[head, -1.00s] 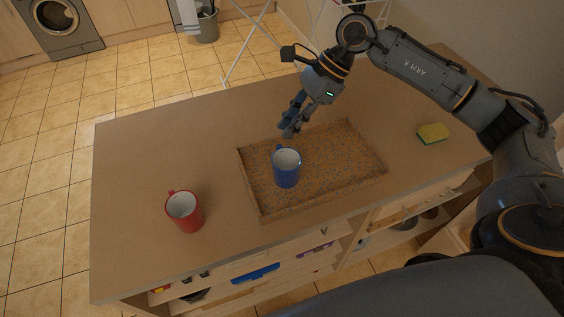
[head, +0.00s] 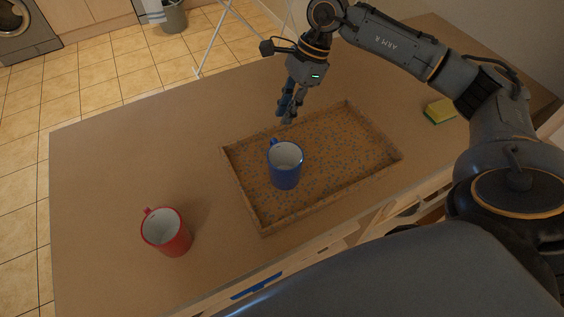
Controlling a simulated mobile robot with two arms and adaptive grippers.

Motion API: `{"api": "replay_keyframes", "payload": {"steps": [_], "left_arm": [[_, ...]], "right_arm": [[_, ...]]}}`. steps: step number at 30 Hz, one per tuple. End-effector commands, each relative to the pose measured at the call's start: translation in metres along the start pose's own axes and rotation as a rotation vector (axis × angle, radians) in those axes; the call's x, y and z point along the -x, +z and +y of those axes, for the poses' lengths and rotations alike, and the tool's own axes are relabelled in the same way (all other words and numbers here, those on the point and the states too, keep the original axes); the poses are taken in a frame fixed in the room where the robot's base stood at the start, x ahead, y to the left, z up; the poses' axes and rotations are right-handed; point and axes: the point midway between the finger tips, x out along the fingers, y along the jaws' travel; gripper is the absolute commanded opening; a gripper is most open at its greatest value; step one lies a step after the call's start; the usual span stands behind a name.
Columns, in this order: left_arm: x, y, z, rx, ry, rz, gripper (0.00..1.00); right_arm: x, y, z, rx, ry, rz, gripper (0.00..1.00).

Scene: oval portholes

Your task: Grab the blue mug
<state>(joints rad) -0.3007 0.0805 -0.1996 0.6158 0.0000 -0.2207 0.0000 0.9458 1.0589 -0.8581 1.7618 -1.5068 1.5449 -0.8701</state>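The blue mug (head: 286,171) stands upright in the speckled brown tray (head: 354,190), left of the tray's middle. Its inside is white and looks empty. Its handle (head: 273,142) points to the back left. My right gripper (head: 286,117) hangs fingers down just behind the mug, near the tray's back edge, apart from the mug. Its fingers overlap in this view, so their opening is unclear; I see nothing held. My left gripper is out of view.
A red mug (head: 167,233) stands upright on the wooden counter (head: 110,165), left of the tray. A yellow and green sponge (head: 440,111) lies at the right. The tray has a low raised rim. The counter's left and back left are clear.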

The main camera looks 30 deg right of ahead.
Motion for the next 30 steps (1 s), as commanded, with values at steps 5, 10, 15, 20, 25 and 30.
{"api": "replay_keyframes", "payload": {"steps": [5, 10, 15, 20, 25, 30], "left_arm": [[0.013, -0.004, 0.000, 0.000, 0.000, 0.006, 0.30], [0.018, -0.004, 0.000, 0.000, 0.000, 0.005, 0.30], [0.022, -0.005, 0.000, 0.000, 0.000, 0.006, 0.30], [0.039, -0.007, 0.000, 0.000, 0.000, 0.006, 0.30], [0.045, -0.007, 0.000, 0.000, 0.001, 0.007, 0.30], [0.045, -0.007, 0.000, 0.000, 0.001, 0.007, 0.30]], "right_arm": [[-0.035, 0.001, 0.002, 0.000, 0.006, -0.001, 0.17], [-0.060, 0.001, 0.001, 0.001, 0.003, 0.000, 0.17], [-0.070, 0.000, 0.001, 0.001, 0.002, -0.001, 0.17], [-0.090, -0.003, 0.003, -0.002, 0.005, 0.000, 0.17], [-0.114, -0.005, 0.003, 0.000, 0.003, -0.001, 0.17], [-0.120, -0.006, 0.003, 0.001, 0.001, -0.001, 0.17]]}}
